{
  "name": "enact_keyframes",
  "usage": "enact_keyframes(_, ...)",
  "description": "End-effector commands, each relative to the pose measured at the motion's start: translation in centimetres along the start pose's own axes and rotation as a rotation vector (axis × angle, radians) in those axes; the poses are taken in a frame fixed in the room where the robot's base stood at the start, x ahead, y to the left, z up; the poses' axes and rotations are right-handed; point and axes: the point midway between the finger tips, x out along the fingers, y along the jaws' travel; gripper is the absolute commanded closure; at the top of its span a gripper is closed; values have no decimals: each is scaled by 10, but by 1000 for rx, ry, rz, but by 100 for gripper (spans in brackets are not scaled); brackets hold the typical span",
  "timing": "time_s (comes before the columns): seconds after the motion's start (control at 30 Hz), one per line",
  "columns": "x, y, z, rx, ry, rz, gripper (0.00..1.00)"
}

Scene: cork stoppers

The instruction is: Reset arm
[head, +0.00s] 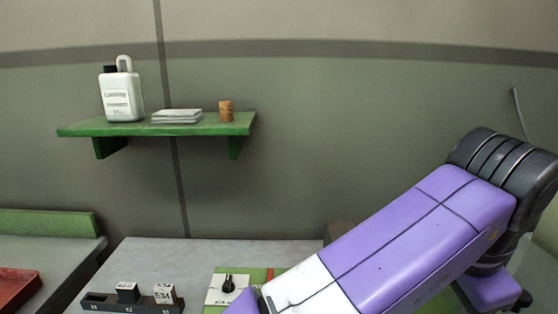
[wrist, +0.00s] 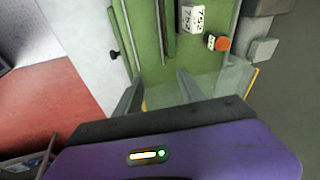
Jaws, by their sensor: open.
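My gripper (wrist: 160,78) shows in the wrist view with its two grey fingers apart and nothing between them. A green panel (wrist: 150,60) with dark rails lies beyond the fingers. In the head view my purple arm reaches from the right down to the bottom edge, and the gripper itself is out of that picture. A cork stopper (head: 226,111) stands upright on the right part of a green wall shelf (head: 200,128), well apart from my arm.
The shelf also holds a white jug (head: 122,97) and a flat white stack (head: 177,116). Below, a grey table (head: 200,254) carries a dark rack (head: 105,304) with numbered blocks and a black knob (head: 228,284). An orange round piece (wrist: 223,44) shows in the wrist view.

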Motion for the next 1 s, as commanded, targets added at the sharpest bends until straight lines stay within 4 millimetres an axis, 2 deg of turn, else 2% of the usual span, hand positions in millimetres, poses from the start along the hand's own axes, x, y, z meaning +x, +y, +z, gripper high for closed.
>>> enact_keyframes(0.17,-8,-28,-40,-44,190,-135,53)
enact_keyframes(0.37,-32,-57,-97,-110,491,-289,53)
enact_keyframes(0.5,-62,-76,-132,-180,747,-400,53)
enact_keyframes(0.6,-89,-88,-148,-247,936,-479,53)
enact_keyframes(0.77,-125,-101,-148,-371,1196,-596,53)
enact_keyframes(0.9,-144,-106,-130,-493,1375,-694,53)
enact_keyframes(1.0,-149,-106,-111,-587,1475,-762,53)
